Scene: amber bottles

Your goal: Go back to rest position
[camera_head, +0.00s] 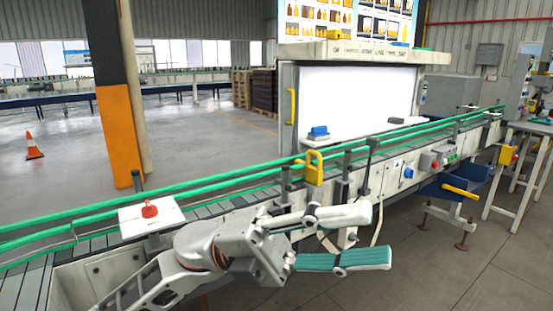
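My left gripper (366,236) is in the lower middle of the head view, in front of the near side of the conveyor (205,195). Its two fingers, with green pads, are spread apart. Nothing shows between them. My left arm comes in from the lower left. My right gripper is not in the view. No loose amber bottle shows on the visible part of the conveyor; bottles appear only in pictures on the panel (320,14) at the top.
Green rails (200,184) run along the conveyor. A red button (149,209) on a white box is close to my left arm. A lit white inspection booth (357,100) stands behind. A blue bin (455,188) is at the right. The floor at lower right is clear.

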